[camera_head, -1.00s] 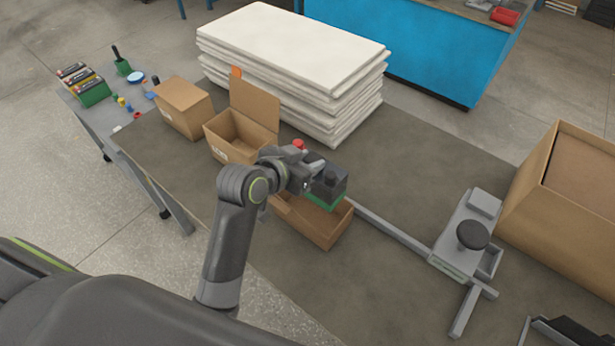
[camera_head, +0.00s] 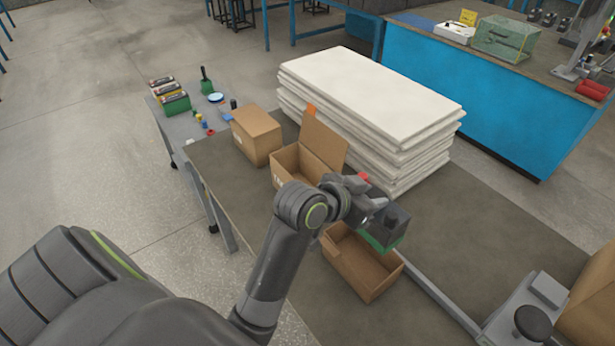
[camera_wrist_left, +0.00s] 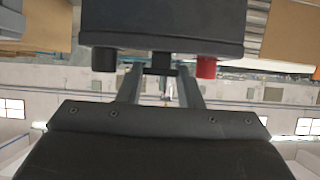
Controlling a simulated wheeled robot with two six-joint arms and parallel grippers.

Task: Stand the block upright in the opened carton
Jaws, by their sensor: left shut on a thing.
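My left gripper (camera_head: 364,208) is shut on the block (camera_head: 392,226), a dark box with a green lower part. In the left wrist view the block (camera_wrist_left: 162,20) fills the top, with a black and a red terminal facing my gripper (camera_wrist_left: 160,72). The block is held in the air, above the far part of an open brown box without a raised lid (camera_head: 362,268). The opened carton (camera_head: 284,170), with its lid flap (camera_head: 326,140) standing up, is behind my wrist, to the left of the block. My arm hides part of it. My right gripper is not in view.
A closed carton (camera_head: 257,136) stands left of the opened carton. A stack of white sheets (camera_head: 370,95) is close behind. A grey rail (camera_head: 432,283) and a fixture with a black knob (camera_head: 533,324) lie to the right. Batteries in a green holder (camera_head: 175,103) stand at far left.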

